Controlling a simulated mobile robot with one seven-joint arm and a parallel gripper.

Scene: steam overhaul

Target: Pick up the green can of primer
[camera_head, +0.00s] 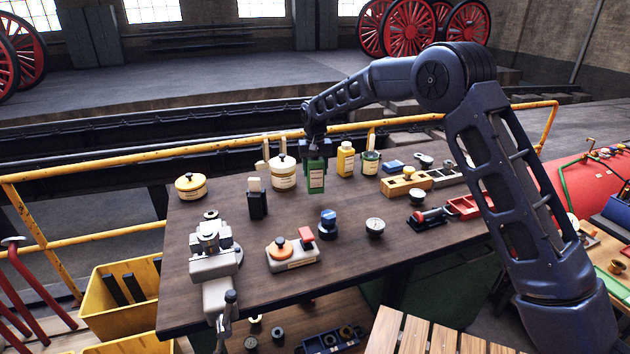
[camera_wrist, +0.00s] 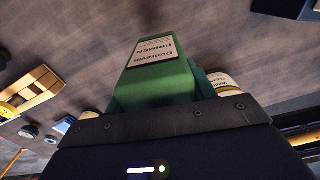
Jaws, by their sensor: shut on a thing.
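The green can of primer (camera_head: 316,177) is a rectangular can with a pale label, upright near the far edge of the workbench in the head view. My gripper (camera_head: 317,152) comes down on it from above and is shut on its upper part. In the wrist view, the green can (camera_wrist: 158,82) stands out beyond the dark gripper body, its label reading "Dunrevin PRIMER". I cannot tell whether the can's base touches the bench.
A cream tin (camera_head: 284,178) stands close left of the can. A dark bottle (camera_head: 257,203) is nearer left. A vice (camera_head: 212,255) sits at the bench's left. A yellow railing (camera_head: 100,160) runs behind.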

